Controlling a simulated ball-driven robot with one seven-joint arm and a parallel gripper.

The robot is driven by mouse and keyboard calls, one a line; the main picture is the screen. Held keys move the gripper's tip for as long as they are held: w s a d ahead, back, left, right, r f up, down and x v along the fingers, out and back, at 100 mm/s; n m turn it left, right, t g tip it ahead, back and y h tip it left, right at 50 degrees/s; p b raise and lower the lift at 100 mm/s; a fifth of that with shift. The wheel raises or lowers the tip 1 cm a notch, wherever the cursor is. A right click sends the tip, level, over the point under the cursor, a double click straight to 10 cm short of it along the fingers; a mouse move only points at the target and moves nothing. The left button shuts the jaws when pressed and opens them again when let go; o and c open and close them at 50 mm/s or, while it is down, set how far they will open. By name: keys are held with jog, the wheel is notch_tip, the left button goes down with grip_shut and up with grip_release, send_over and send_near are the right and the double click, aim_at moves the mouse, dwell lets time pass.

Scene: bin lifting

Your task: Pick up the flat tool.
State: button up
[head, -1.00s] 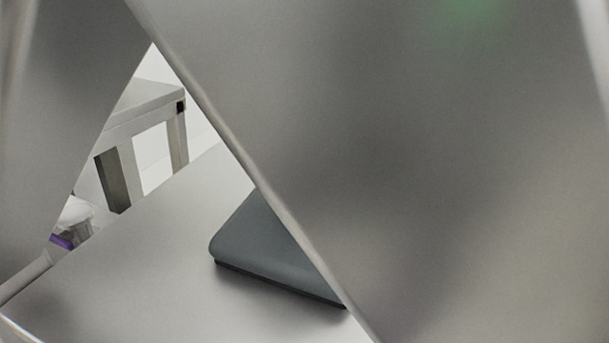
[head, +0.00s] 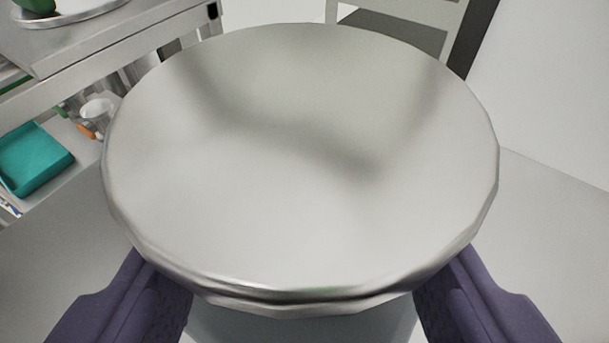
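A large round flat piece of shiny metal (head: 300,150) fills the middle of the head view. It may be the flat tool, but I see no handle and cannot be sure. Its near rim lies across the two purple fingers of my gripper (head: 302,275), which show at the lower left and lower right. The fingers stand wide apart. Their tips are partly hidden by the metal rim, and I cannot tell whether they touch it. A grey-blue surface (head: 305,328) shows below the rim between the fingers.
A metal table or shelf (head: 110,45) stands at the upper left, with a round metal plate (head: 85,12) on it. A teal tray (head: 32,158) and a white cup (head: 97,112) sit lower down. A rack (head: 400,30) stands behind. Pale floor (head: 550,230) lies open at right.

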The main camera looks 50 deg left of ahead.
jog(key=x, duration=0.3)
jog(key=shift+w+a, duration=0.1)
jog(key=shift+a, duration=0.05)
jog(key=shift+c, duration=1.4)
grip_shut()
